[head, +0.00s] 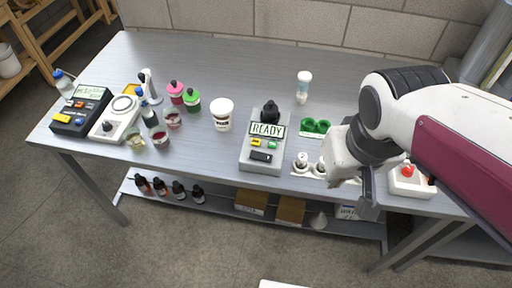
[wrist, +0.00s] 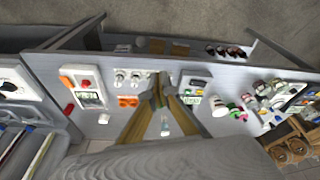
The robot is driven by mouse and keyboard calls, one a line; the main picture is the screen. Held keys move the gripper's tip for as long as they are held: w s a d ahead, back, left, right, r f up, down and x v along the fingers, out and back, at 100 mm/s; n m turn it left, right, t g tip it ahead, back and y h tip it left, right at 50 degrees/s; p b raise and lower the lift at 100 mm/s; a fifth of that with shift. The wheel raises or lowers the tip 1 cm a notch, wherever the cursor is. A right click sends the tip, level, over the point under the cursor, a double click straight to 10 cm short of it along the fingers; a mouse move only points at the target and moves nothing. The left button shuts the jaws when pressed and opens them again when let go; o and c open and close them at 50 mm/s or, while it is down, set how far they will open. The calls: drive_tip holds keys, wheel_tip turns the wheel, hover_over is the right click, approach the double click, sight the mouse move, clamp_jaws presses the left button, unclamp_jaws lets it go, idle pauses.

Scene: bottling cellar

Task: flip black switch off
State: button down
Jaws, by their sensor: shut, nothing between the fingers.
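The grey device (head: 247,161) with a READY display stands near the table's front edge, centre. A black switch (head: 261,157) sits on its front face, below a yellow and a green button; whether it is on or off is too small to tell. The device also shows in the wrist view (wrist: 194,82), just right of my fingers, seen from the opposite side. My gripper (head: 369,208) is shut and empty at the table's front edge, well right of the device. Its fingers also show in the wrist view (wrist: 158,84).
A white holder (head: 311,172) with jars and green cups (head: 315,127) lie between the device and my gripper. A white box with a red button (head: 408,172) is just right of my gripper. A white tub (head: 222,114) stands left of the device, with bottles further left.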

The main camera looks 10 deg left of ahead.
drive_tip(key=w+a+f+m, duration=0.2)
drive_tip(key=w+a+m, duration=0.1)
drive_tip(key=w+a, duration=1)
drive_tip(key=a, duration=0.3)
drive_tip(key=shift+a+f, duration=0.25)
drive_tip(key=shift+a, duration=0.15)
drive_tip(key=shift+f, duration=0.15)
approach(256, 154)
drive_tip(key=x, duration=0.5)
drive_tip(key=shift+w+f, duration=0.15)
drive_tip(key=shift+w, duration=0.15)
drive_tip(key=shift+a+f, duration=0.1)
drive_tip(key=shift+f, duration=0.45)
